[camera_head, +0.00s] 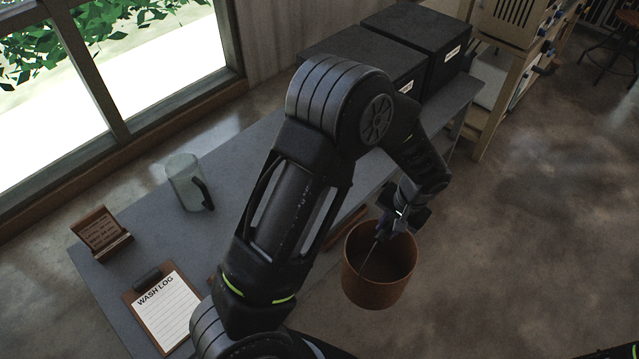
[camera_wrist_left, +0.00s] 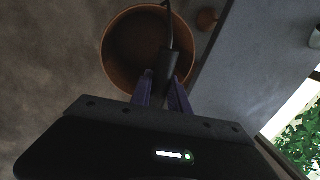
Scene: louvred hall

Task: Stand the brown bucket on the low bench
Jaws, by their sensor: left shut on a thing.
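The brown bucket (camera_head: 378,292) hangs upright, or close to it, beside the long edge of the grey bench (camera_head: 240,215), over the floor in the head view. My left gripper (camera_head: 388,230) is above the bucket's opening and shut on its dark handle. In the left wrist view the bucket (camera_wrist_left: 112,62) shows from above, its inside looking empty. There the purple fingers of my left gripper (camera_wrist_left: 164,88) close on the dark handle grip, and the bench (camera_wrist_left: 240,75) lies to the right. My right gripper is not in view.
A brown item (camera_head: 345,222), partly hidden, lies near the bench edge. Wooden shelving (camera_head: 505,85) stands beyond.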

